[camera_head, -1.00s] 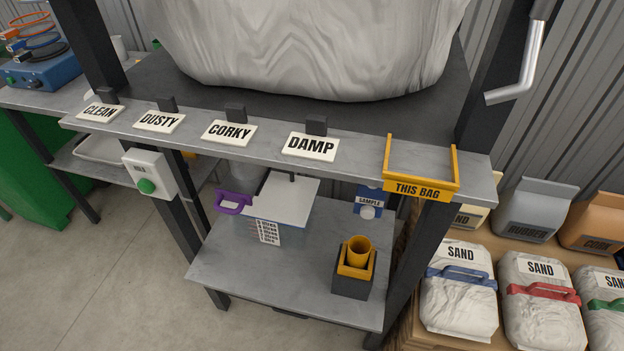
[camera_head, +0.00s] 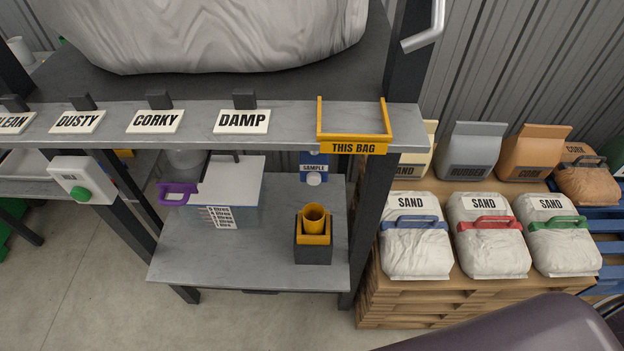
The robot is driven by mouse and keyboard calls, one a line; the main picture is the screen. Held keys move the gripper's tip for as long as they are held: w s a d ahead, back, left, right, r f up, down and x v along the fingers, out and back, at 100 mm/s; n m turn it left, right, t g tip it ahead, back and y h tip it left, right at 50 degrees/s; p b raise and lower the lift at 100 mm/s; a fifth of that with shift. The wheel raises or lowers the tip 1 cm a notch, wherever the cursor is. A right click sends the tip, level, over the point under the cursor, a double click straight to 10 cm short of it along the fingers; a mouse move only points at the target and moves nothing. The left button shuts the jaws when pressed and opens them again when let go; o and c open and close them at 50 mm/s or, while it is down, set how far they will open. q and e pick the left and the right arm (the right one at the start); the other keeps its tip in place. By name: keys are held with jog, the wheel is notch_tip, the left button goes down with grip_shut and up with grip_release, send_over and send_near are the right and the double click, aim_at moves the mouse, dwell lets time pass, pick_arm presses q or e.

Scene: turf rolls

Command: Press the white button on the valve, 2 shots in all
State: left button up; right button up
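The valve (camera_head: 314,165) is a small blue block with a SAMPLE label, under the edge of the upper shelf. Its round white button (camera_head: 314,179) faces outward at its lower part. A yellow cup (camera_head: 314,212) stands upright in a yellow-and-dark holder (camera_head: 313,250) on the lower shelf, below and in front of the valve. Neither of my grippers shows. A smooth dark rounded shape, seemingly part of my arm, fills the bottom right corner, well away from the valve.
A lidded box (camera_head: 232,190) and a purple-handled scoop (camera_head: 178,193) are left of the valve. A white box with a green button (camera_head: 82,180) hangs left. Sand bags (camera_head: 417,245) sit on pallets at right.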

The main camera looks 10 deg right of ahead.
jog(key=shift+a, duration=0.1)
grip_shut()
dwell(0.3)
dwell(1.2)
